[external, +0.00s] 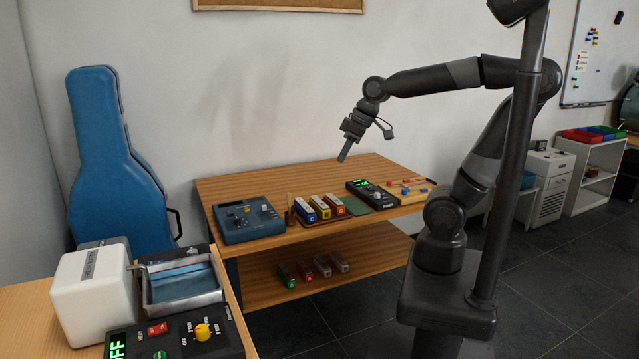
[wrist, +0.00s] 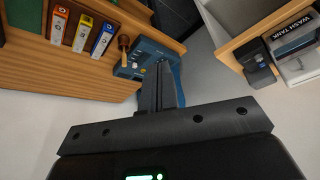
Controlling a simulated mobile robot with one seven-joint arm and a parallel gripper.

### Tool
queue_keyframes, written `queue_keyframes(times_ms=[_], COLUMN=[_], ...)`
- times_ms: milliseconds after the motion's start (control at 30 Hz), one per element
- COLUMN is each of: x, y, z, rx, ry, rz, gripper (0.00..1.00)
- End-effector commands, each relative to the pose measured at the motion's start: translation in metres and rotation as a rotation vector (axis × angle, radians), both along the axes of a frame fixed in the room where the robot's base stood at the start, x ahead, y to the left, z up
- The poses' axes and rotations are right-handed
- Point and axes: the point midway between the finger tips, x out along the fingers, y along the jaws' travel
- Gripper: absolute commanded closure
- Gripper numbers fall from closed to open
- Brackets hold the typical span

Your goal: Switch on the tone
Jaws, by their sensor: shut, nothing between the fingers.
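My gripper (external: 343,157) is shut and empty, held in the air above the back of the wooden table, pointing down. It also shows in the wrist view (wrist: 164,80). A blue box with knobs (external: 247,219) sits at the table's left end. It also shows in the wrist view (wrist: 143,50), partly hidden behind my fingers. A black box with green lit digits and a pale knob (external: 371,195) sits right of the table's middle, below and right of my gripper. I cannot read which box gives the tone, and the switch positions are too small to tell.
Blue, yellow and orange blocks (external: 327,206) stand between the boxes, with a wooden-handled tool (external: 289,212) beside them. A board with coloured pieces (external: 409,189) lies at the right end. A nearer table holds a wash tank (external: 185,285) and a black panel (external: 180,340).

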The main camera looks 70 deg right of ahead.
Motion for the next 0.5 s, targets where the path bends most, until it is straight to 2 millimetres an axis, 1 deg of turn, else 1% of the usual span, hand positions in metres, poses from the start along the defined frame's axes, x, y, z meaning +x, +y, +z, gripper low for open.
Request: queue_keyframes(times_ms=[33,267,500], x=[0.013,0.068,0.128], y=[0.0,0.001,-0.003], z=[0.001,0.003,-0.004], rx=[0.008,0.044,0.087], ry=[0.01,0.022,0.015], rz=[0.02,0.128,0.237], gripper=[1.0,1.0,1.0])
